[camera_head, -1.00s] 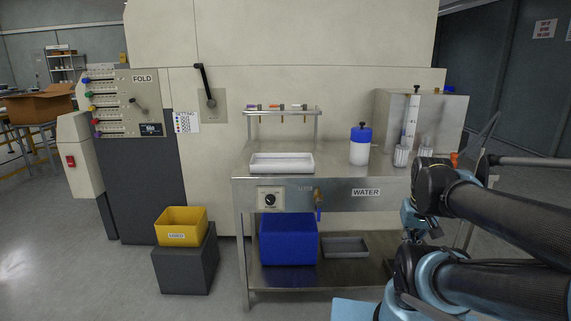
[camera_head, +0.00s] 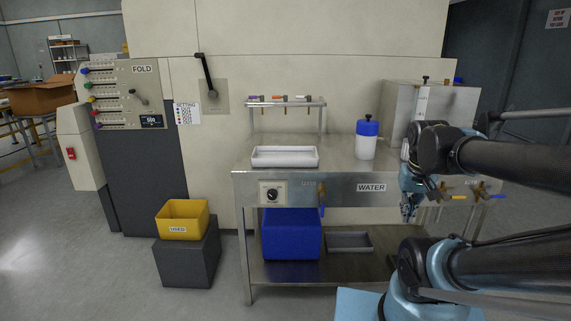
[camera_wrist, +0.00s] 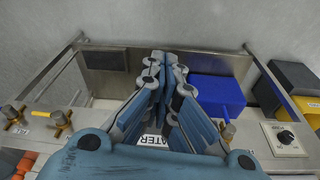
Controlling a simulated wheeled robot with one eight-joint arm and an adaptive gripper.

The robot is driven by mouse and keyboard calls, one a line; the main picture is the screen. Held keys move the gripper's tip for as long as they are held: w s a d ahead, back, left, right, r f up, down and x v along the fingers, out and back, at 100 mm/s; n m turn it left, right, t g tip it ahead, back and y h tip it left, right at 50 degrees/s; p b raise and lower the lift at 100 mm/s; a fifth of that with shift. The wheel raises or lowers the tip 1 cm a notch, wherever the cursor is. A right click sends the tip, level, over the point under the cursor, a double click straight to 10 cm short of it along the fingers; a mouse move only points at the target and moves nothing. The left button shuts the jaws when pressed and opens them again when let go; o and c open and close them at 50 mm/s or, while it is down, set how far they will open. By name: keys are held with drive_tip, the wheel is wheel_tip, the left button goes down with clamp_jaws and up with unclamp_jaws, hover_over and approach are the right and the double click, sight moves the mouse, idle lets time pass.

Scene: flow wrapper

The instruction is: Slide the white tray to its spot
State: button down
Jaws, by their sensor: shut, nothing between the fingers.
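The white tray (camera_head: 285,157) is a shallow rectangular tray lying flat on the left part of the steel bench top (camera_head: 335,153), near its front edge. My gripper (camera_head: 408,215) hangs in front of the bench's right part, to the right of the tray and below the bench top, apart from it. In the wrist view my gripper (camera_wrist: 162,60) has its blue fingers close together with nothing between them. The wrist view looks down past the bench's front panel, and the white tray is not visible there.
A white bottle with a blue cap (camera_head: 366,140) stands right of the tray. A small tap rack (camera_head: 287,102) stands behind it. Below are a blue bin (camera_head: 292,235) and a grey tray (camera_head: 349,242). A yellow bin (camera_head: 182,222) sits on a dark block at left.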

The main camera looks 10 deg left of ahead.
drive_tip(key=w+a+r, duration=0.7)
drive_tip(key=w+a, duration=0.1)
drive_tip(key=a, duration=0.1)
drive_tip(key=n+t, duration=0.1)
drive_tip(key=n, duration=0.1)
approach(285, 164)
drive_tip(key=shift+y, duration=0.4)
drive_tip(key=f, duration=0.2)
drive_tip(key=s+f, duration=0.1)
drive_tip(key=f, duration=0.1)
drive_tip(key=d+f, duration=0.1)
drive_tip(key=f, duration=0.2)
drive_tip(key=shift+s+f, duration=0.15)
drive_tip(key=shift+w+a, duration=0.1)
drive_tip(key=shift+w, duration=0.55)
drive_tip(key=w+a, duration=0.1)
drive_tip(key=w, duration=0.6)
drive_tip(key=w+a, duration=0.2)
drive_tip(key=w, duration=0.5)
drive_tip(key=w+a, duration=0.2)
drive_tip(key=w, duration=0.4)
drive_tip(key=shift+w, duration=0.4)
